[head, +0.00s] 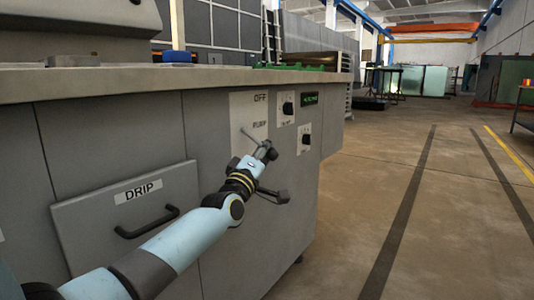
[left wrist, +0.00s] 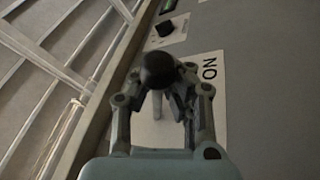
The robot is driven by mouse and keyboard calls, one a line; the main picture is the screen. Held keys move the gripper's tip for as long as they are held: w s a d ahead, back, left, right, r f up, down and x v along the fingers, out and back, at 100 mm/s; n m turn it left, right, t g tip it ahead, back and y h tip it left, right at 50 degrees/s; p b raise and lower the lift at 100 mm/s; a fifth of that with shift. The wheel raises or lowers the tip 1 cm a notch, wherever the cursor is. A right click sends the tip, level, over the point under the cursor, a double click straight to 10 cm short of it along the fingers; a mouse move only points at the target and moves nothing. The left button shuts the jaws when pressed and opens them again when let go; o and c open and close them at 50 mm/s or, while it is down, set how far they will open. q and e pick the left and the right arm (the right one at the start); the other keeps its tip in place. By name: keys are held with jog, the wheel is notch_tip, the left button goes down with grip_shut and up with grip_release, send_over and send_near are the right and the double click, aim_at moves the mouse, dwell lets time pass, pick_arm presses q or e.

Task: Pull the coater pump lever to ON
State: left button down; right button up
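The coater pump plate (head: 248,112) is a light panel on the grey machine's side, with OFF at its top and PUMP below. The thin pump lever (head: 250,137) sticks out from it towards my left gripper (head: 268,151). In the left wrist view, the lever's round black knob (left wrist: 158,69) sits between the fingertips of my left gripper (left wrist: 160,82), which look closed in on both sides. Its pale rod (left wrist: 158,106) runs behind the knob. The ON label (left wrist: 209,68) shows right of the knob there; in the head view my arm hides the plate's lower part. My right gripper is out of view.
Two small plates with black dials (head: 287,108) (head: 305,139) and a green display (head: 309,98) lie right of the pump plate. A DRIP drawer (head: 125,222) with a black handle is on the left. The worktop edge (head: 180,80) overhangs above.

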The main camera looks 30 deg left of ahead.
pick_arm(q)
jog(key=shift+s+d+f, duration=0.1)
jog(key=shift+s+f, duration=0.05)
jog(key=shift+f, duration=0.35)
jog(key=c, duration=1.5)
grip_release()
jog(key=shift+s+r, duration=0.25)
jog(key=shift+s, duration=0.05)
jog(key=o, duration=0.5)
jog(key=shift+w+r, duration=0.15)
jog(key=shift+s, duration=0.2)
jog(key=v, duration=1.1)
jog(key=shift+s, duration=0.3)
jog(key=shift+f, duration=0.25)
